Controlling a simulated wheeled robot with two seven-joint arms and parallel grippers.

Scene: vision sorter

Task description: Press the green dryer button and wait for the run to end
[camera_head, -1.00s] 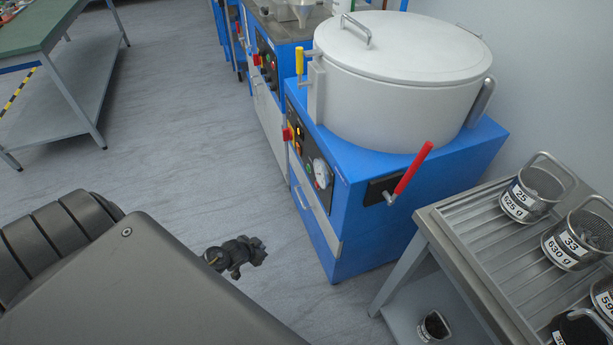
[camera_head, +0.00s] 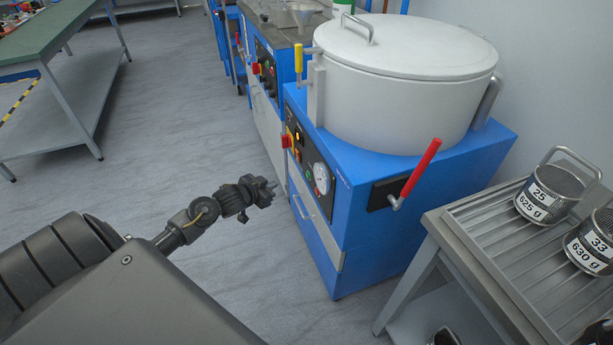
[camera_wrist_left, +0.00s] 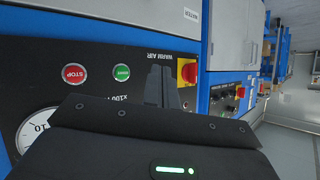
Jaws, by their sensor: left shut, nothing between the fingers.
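The dryer is a blue cabinet (camera_head: 365,215) with a white lidded drum (camera_head: 410,95) on top. Its black control panel (camera_head: 312,160) faces left and carries a gauge (camera_head: 321,178). In the left wrist view the green button (camera_wrist_left: 122,72) sits between the red STOP button (camera_wrist_left: 74,74) and my fingers. My left gripper (camera_head: 273,190) is shut and empty, in front of the panel; its dark fingers (camera_wrist_left: 163,86) also show in the left wrist view, to the right of the green button. I see no contact with the button. My right gripper is out of view.
A red-handled lever (camera_head: 420,170) sticks out of the dryer's front. A red-yellow switch (camera_wrist_left: 187,72) is close to my left fingers. A slatted metal table (camera_head: 500,240) with labelled mesh baskets (camera_head: 545,195) stands at right.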

